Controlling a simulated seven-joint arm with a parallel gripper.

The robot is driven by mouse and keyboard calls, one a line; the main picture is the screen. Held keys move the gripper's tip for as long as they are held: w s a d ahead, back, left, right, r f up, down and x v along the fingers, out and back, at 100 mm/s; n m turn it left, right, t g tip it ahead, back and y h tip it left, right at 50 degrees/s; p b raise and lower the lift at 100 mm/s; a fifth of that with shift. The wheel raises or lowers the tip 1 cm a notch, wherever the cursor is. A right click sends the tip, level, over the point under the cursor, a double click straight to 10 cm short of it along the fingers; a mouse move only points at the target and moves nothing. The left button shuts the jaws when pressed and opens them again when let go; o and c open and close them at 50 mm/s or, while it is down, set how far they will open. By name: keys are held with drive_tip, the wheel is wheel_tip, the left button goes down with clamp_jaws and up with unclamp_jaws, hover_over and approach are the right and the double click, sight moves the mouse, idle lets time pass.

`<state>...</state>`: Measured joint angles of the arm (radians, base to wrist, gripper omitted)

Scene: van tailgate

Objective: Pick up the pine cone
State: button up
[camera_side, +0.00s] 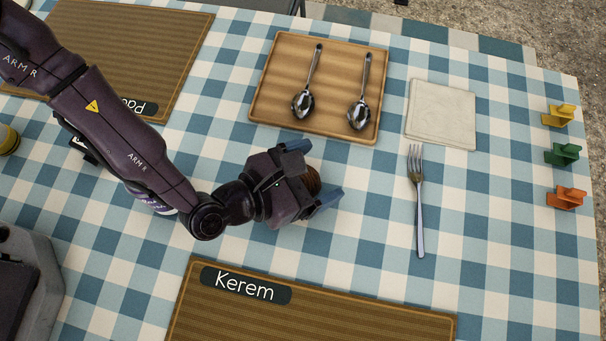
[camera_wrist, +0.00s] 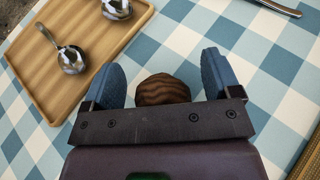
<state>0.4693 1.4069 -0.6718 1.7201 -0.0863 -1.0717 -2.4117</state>
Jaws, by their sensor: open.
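The pine cone is a brown, ridged, rounded thing (camera_wrist: 163,90) between my two blue fingers in the wrist view. In the side view only a part of the pine cone (camera_side: 311,180) shows, the rest hidden by my gripper (camera_side: 318,175). My gripper is low over the checked cloth, with one finger on each side of the cone. In the wrist view my gripper (camera_wrist: 163,82) is open, with a gap between the cone and each finger. The cone's lower part is hidden behind the gripper's bar.
A wooden tray (camera_side: 262,103) with two spoons lies just behind my gripper. A folded napkin (camera_side: 440,112) and a fork (camera_side: 418,205) are to the right. A "Kerem" placemat (camera_side: 330,318) is in front. Small yellow, green and orange pieces stand at the right edge.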

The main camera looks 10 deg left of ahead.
sight(313, 170)
drive_tip(key=c, duration=1)
drive_tip(key=shift+r, duration=0.45)
wheel_tip(313, 170, up, 3)
drive_tip(key=shift+f, duration=0.2)
drive_tip(key=r+v, duration=0.1)
drive_tip(key=v, duration=0.4)
drive_tip(key=w+r+v, duration=0.1)
drive_tip(key=v, duration=0.5)
drive_tip(key=w+r+v, duration=0.1)
drive_tip(key=v, duration=0.4)
drive_tip(key=shift+w+a+r, duration=0.1)
drive_tip(key=shift+a+r, duration=0.1)
drive_tip(key=shift+a, duration=0.2)
drive_tip(key=shift+w, duration=0.1)
